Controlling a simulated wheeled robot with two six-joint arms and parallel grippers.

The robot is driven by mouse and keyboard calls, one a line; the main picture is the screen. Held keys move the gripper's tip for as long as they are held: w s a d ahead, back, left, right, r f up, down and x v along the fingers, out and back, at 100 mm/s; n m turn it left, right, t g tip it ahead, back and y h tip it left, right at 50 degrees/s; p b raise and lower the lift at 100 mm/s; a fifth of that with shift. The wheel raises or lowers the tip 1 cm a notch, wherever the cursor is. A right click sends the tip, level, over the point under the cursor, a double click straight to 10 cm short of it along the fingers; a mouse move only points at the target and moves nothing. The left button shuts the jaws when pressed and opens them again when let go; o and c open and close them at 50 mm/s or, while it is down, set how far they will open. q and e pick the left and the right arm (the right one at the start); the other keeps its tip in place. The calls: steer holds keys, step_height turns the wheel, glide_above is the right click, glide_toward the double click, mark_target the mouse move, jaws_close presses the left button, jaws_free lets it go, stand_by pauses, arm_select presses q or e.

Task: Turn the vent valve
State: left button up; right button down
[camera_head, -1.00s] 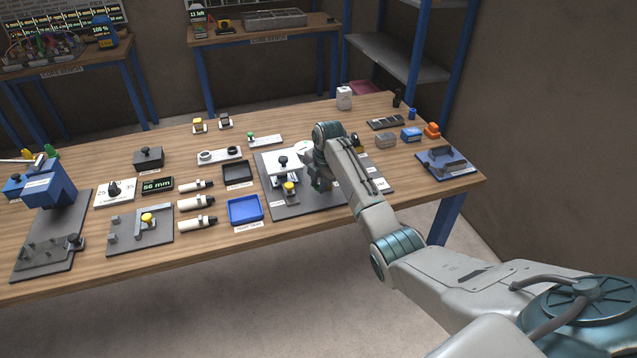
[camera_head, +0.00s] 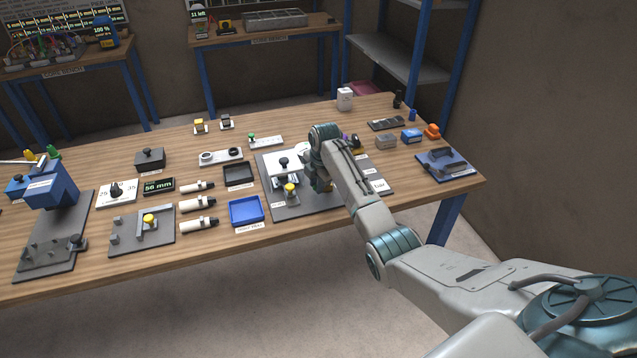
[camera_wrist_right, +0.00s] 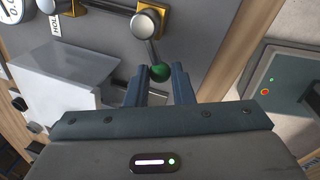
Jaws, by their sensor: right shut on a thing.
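The vent valve's lever (camera_wrist_right: 152,45) shows in the right wrist view as a metal rod running from a round metal hub (camera_wrist_right: 147,22) to a green ball knob (camera_wrist_right: 160,73). My right gripper (camera_wrist_right: 159,82) has its fingers on either side of the green knob and is shut on it. In the head view my right gripper (camera_head: 319,182) is over the grey fixture plate (camera_head: 280,210), and my wrist and forearm hide the valve. My left gripper is not in view.
On the plate are a white block (camera_head: 284,163) with a black knob and a yellow-topped part (camera_head: 290,190). A blue tray (camera_head: 245,210) sits left of the plate.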

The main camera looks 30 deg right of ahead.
mark_target(315, 187)
steer(key=shift+w+a+m+h+p, duration=0.15)
steer(key=shift+w+m+p, duration=0.25)
steer(key=shift+m, duration=0.55)
steer(key=shift+w+a+m+h+p, duration=0.15)
steer(key=shift+w+m, duration=0.35)
steer(key=shift+m, duration=0.45)
steer(key=shift+d, duration=0.15)
steer(key=shift+r, duration=0.1)
steer(key=c, duration=1.3)
jaws_free()
steer(key=shift+o, duration=0.2)
step_height(315, 187, up, 10)
steer(key=s+b, duration=0.2)
steer(key=b, duration=0.1)
steer(key=shift+a+r, duration=0.25)
